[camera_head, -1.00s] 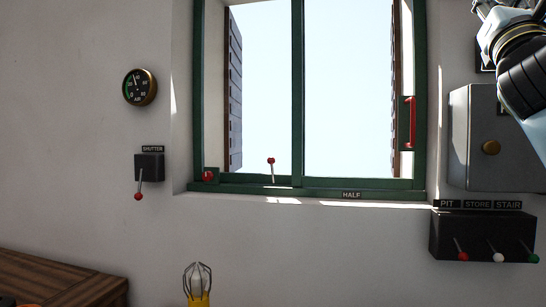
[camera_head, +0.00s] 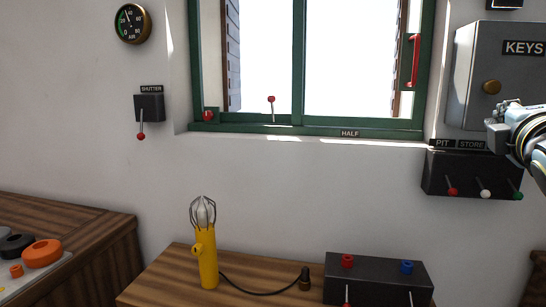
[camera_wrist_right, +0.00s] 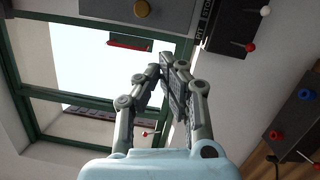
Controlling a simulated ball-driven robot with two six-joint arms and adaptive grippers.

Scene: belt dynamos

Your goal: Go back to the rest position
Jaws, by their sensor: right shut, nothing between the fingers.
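My right gripper (camera_head: 500,135) is at the right edge of the head view, in front of the wall by the grey key box and the lever box. In the right wrist view my right gripper (camera_wrist_right: 170,65) shows with its fingers shut and nothing between them. It appears apart from the fittings around it. My left gripper is in neither view.
The green window (camera_head: 298,60) has a red handle (camera_head: 413,60). The grey key box (camera_head: 490,60) and black lever box (camera_head: 465,173) are on the wall at right. Below, a wooden table (camera_head: 150,285) holds a yellow lamp (camera_head: 207,255) and black terminal box (camera_head: 375,275).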

